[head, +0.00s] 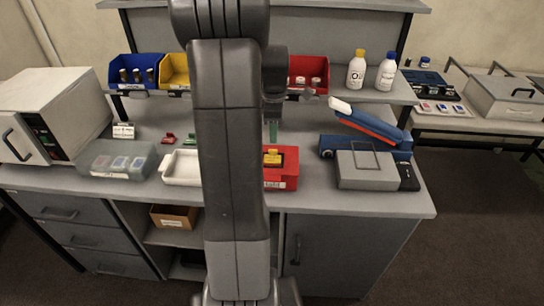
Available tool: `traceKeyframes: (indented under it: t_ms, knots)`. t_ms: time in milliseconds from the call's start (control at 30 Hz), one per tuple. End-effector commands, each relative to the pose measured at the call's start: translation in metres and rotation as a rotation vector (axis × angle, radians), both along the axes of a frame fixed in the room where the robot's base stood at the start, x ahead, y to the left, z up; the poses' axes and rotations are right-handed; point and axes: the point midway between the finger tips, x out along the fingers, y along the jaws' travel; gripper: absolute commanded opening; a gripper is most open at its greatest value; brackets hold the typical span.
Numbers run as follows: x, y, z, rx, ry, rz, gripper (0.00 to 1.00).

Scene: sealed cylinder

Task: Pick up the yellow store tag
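A small yellow piece (272,157), which looks like the yellow store tag, sits in a dark recess on top of a red box (284,182) on the bench. The box has a white label on its front, partly cut off by my arm. My gripper (273,115) points down above the yellow piece, apart from it. Its fingers are small and dark here, and I cannot tell whether they are open or shut. A narrow green thing (272,131) shows just below it; I cannot tell whether the gripper touches it.
My arm hides the bench's middle. A white tray (166,180) and clear-lidded box (97,172) lie left; a grey box (366,184) and blue device (327,147) lie right. A shelf above holds blue (113,72), yellow (168,63) and red (317,67) bins and two bottles.

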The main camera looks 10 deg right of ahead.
Motion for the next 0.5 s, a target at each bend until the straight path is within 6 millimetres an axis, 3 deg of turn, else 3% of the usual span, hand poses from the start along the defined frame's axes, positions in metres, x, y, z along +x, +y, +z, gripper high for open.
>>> traceKeyframes:
  t_ms: [267,500]
  knots:
    - [0.0,0.001,-0.022,0.001,0.002,0.0,0.34]
    - [0.001,0.002,-0.056,0.001,0.003,-0.001,0.34]
